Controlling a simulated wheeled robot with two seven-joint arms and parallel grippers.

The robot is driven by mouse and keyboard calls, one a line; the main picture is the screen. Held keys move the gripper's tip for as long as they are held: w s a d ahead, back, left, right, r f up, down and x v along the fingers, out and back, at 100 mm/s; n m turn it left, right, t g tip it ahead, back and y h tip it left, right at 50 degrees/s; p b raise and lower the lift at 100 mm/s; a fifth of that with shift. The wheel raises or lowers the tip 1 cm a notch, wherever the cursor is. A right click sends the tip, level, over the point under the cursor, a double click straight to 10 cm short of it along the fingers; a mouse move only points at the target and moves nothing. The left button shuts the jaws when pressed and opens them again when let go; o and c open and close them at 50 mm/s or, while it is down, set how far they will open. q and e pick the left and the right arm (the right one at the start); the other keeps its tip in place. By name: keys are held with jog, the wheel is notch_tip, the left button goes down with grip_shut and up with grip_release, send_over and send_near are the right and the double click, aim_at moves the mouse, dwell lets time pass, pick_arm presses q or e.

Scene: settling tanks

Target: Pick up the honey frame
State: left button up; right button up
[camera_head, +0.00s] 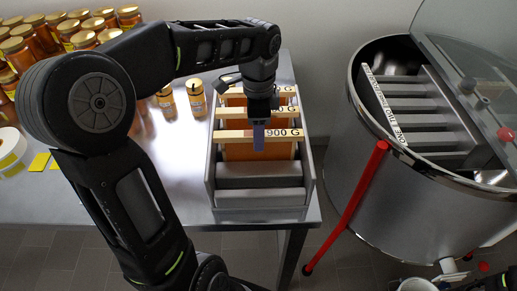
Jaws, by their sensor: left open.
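Several honey frames with pale wooden top bars and orange comb stand in the back part of a grey metal rack on the table. The nearest honey frame (232,136) has a bar marked "900 G". My left gripper (259,138) points down at the middle of this bar, and its purple-grey finger overlaps the bar in the picture. The gripper is open. I cannot tell whether it touches the bar. My wrist and gripper hide parts of the frames behind. My right gripper is not in view.
Honey jars (165,101) stand to the left and behind my arm. A round steel tank (385,215) with a slatted insert and a red leg (345,215) stands on the right.

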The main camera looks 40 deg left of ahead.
pick_arm(q)
notch_tip(320, 180, down, 5)
jog(key=shift+f+p, duration=0.1)
jog(key=shift+p, duration=0.4)
jog(key=shift+c, duration=0.3)
grip_shut()
dwell(0.5)
jog(key=shift+w, duration=0.1)
dwell(0.8)
